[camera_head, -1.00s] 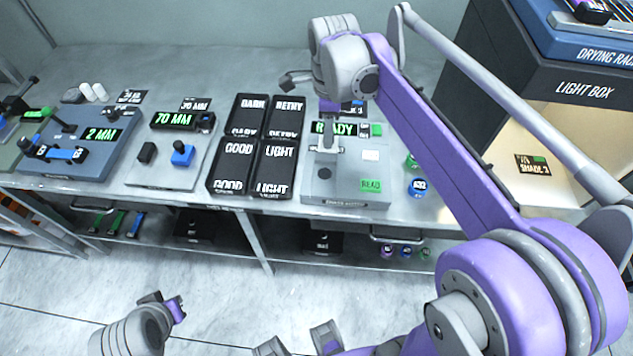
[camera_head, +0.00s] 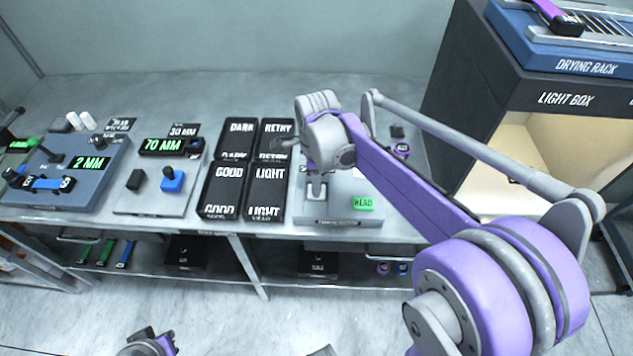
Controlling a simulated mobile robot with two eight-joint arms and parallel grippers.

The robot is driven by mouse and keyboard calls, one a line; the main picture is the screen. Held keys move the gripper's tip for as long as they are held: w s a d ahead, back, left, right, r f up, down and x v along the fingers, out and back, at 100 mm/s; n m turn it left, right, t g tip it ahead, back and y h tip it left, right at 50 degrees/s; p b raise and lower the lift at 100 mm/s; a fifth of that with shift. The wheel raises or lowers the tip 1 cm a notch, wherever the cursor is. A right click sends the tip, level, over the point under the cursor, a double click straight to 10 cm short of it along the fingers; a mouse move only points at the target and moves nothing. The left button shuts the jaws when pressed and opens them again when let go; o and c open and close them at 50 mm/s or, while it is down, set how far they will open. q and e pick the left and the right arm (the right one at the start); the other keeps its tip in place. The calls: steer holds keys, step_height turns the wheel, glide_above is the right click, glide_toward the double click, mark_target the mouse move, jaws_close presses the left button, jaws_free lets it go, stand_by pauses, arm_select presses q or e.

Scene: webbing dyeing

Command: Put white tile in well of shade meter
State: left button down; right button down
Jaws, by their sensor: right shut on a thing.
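The shade meter (camera_head: 338,207) is a grey box with a green READ button (camera_head: 363,203) at its front right. I cannot tell whether the tile touches the well. My right forearm hides the meter's display. My left gripper (camera_head: 163,344) is at the bottom edge, low in front of the bench and mostly cut off.
Black trays (camera_head: 229,188) marked DARK, RETRY, GOOD and LIGHT stand just left of the meter. A 70 MM gauge (camera_head: 170,147) and a 2 MM device (camera_head: 88,165) stand further left. The light box (camera_head: 560,100) and drying rack (camera_head: 590,67) rise at the right.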

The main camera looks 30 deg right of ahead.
steer(key=shift+f, duration=0.1)
steer(key=c, duration=0.7)
jaws_free()
steer(key=shift+o, duration=0.2)
steer(key=shift+r, duration=0.2)
step_height(320, 180, up, 12)
steer(key=p, duration=0.1)
steer(key=s+a+f+n+t, duration=0.2)
steer(key=s+f+n, duration=0.5)
steer(key=n, duration=0.5)
steer(key=s+a+f+n+t, duration=0.3)
steer(key=s+a+f+n, duration=0.2)
steer(key=n, duration=0.7)
steer(key=s+f, duration=0.2)
steer(key=s, duration=0.2)
